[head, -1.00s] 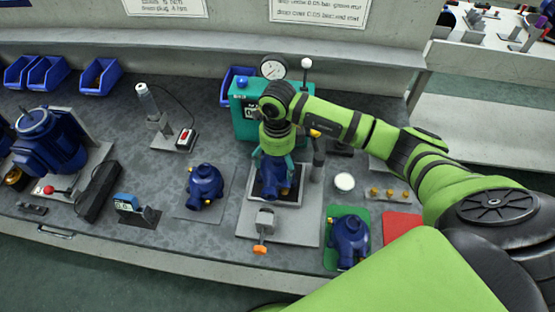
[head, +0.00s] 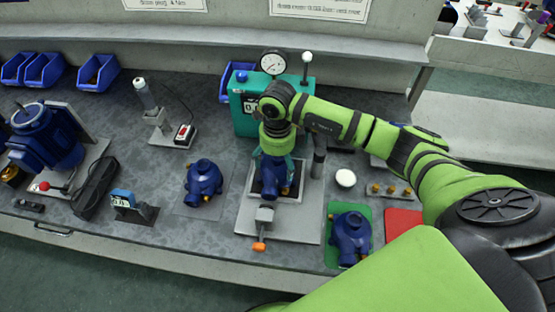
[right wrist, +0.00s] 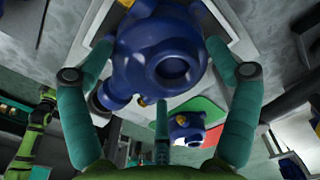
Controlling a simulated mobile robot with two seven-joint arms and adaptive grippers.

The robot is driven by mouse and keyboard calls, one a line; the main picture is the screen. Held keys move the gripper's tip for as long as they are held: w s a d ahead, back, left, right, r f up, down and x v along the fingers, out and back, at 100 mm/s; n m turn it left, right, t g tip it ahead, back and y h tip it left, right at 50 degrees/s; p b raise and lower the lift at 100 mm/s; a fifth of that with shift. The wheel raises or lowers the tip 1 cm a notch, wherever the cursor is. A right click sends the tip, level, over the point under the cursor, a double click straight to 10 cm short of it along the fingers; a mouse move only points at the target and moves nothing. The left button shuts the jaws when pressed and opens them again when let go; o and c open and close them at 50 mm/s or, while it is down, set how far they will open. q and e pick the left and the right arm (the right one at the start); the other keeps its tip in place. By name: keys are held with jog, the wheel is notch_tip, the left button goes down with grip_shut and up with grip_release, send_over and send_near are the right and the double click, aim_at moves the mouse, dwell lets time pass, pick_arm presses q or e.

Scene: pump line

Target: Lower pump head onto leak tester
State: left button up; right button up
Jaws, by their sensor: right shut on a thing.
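My right gripper (head: 275,160) is shut on a blue pump head (head: 275,182) and holds it upright over the dark pad of the leak tester's grey base plate (head: 306,216). A clamp with an orange-tipped handle (head: 260,245) is at the plate's front. My left gripper is not in view.
A second pump head (head: 203,182) sits on a grey mat to the left. A third (head: 350,238) sits on a green mat at right, beside a red mat (head: 403,224). A white round jar (head: 345,178) and brass fittings (head: 390,190) stand right of the plate.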

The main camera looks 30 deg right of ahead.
jog(key=shift+f, duration=0.15)
jog(key=o, duration=1.1)
jog(key=shift+f, duration=0.1)
jog(key=shift+r+p, duration=3)
jog(key=shift+r, duration=1.6)
